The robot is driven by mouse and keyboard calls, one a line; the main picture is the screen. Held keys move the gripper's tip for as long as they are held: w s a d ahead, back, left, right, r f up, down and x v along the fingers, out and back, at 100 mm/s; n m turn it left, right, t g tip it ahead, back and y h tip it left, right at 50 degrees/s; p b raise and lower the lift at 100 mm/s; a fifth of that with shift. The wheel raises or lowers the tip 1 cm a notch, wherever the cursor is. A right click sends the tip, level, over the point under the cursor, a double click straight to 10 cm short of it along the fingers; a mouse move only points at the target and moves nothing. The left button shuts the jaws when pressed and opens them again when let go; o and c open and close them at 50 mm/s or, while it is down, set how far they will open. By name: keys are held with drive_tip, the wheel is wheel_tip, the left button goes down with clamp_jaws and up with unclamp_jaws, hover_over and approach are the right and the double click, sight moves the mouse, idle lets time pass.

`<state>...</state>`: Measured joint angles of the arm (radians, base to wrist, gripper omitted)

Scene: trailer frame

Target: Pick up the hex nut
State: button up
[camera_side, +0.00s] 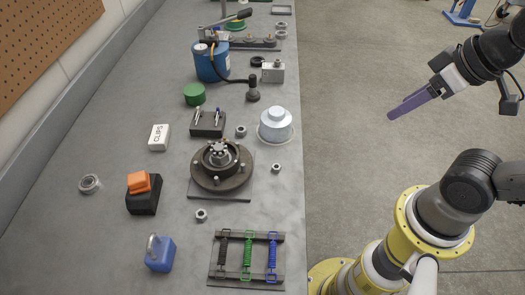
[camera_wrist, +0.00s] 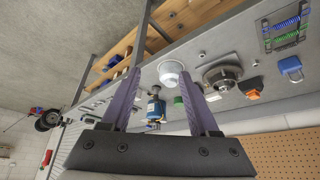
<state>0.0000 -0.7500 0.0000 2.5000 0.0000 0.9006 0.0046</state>
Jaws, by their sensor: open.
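Three small grey metal nuts lie on the grey workbench in the side view: one (camera_side: 201,215) in front of the dark wheel hub, one (camera_side: 276,168) to the hub's right near the bench edge, and one (camera_side: 240,131) behind the hub. Which of them the task means I cannot tell. My gripper (camera_side: 392,115) is raised off to the right of the bench, far from the nuts. In the wrist view my gripper (camera_wrist: 162,76) has its two purple fingers spread apart with nothing held between them.
The hub (camera_side: 222,166) with upright studs stands mid-bench. Around it are a silver lidded dish (camera_side: 276,126), a CLIPS box (camera_side: 159,137), an orange-and-black block (camera_side: 143,194), a blue padlock-like block (camera_side: 160,253) and a spring rack (camera_side: 246,279). A blue canister (camera_side: 211,63) stands farther back.

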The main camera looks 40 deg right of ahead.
drive_tip(key=w+a+f+m+g+y, duration=0.4)
drive_tip(key=w+a+m+g+y, duration=0.2)
drive_tip(key=w+a+m+y, duration=0.3)
drive_tip(key=w+d+f+m+t+y, duration=0.1)
drive_tip(key=w+d+f+m+y, duration=0.2)
drive_tip(key=w+d+f+m, duration=0.3)
drive_tip(key=m+t+y, duration=0.1)
drive_tip(key=m, duration=0.4)
approach(277, 166)
drive_tip(key=x, duration=0.3)
drive_tip(key=shift+r, duration=0.15)
drive_tip(key=x, duration=0.4)
drive_tip(key=shift+s, duration=0.1)
drive_tip(key=shift+a+f, duration=0.35)
drive_tip(key=shift+a, duration=0.15)
clamp_jaws()
